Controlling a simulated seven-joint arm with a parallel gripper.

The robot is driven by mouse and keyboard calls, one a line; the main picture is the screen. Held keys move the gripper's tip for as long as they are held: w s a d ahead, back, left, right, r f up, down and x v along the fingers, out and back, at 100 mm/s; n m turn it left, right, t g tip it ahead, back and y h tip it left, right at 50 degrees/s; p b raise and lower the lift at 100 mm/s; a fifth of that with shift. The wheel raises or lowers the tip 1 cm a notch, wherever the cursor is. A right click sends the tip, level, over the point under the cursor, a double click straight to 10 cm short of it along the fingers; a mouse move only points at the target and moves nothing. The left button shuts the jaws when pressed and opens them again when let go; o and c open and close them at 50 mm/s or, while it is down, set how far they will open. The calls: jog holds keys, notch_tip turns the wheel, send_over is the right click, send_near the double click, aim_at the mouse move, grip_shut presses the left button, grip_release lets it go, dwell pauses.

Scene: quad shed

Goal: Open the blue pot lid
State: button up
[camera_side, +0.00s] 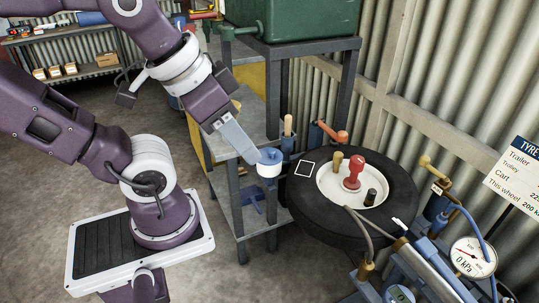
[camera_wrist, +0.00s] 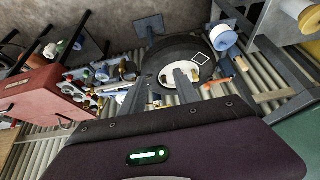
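A small pot (camera_side: 269,171) with a white body and a blue lid (camera_side: 269,156) stands at the corner of the grey rack, left of the tyre. The lid appears seated on it. The blue and white pot also shows in the wrist view (camera_wrist: 223,40), at upper right, outside the space between my fingers. My gripper (camera_side: 248,150) reaches down from the upper left, with its grey fingers close to the pot in the side picture; contact cannot be told. In the wrist view my gripper (camera_wrist: 160,80) has two grey fingers spread apart with nothing seen held between them.
A black tyre (camera_side: 309,211) with a white hub lies right of the pot, with a red-handled stamp (camera_side: 353,171) on the hub. A green box (camera_side: 300,20) sits above the rack. A gauge (camera_side: 472,257) and pipes stand at lower right. Grey rack posts surround the pot.

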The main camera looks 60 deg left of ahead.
notch_tip(320, 180, up, 4)
jog(key=a, duration=0.1)
jog(key=a+f+m+g+y, duration=0.4)
jog(key=a+f+m, duration=0.1)
jog(key=a, duration=0.2)
notch_tip(320, 180, up, 4)
jog(key=r+m+t+y, duration=0.1)
jog(key=m+t+y, duration=0.5)
jog(key=m+y, duration=0.95)
send_over(272, 158)
jog(key=s+d, duration=0.1)
jog(key=d, duration=0.3)
jog(key=m+h, duration=0.3)
jog(key=shift+n+g, duration=0.3)
jog(key=shift+n, duration=0.15)
jog(key=f, duration=2.4)
jog(key=shift+s+a+f, duration=0.25)
jog(key=shift+a, duration=0.15)
jog(key=x, duration=0.6)
jog(key=shift+w+a+f, duration=0.15)
jog(key=shift+a+f, duration=0.25)
jog(key=shift+a, duration=0.15)
grip_shut()
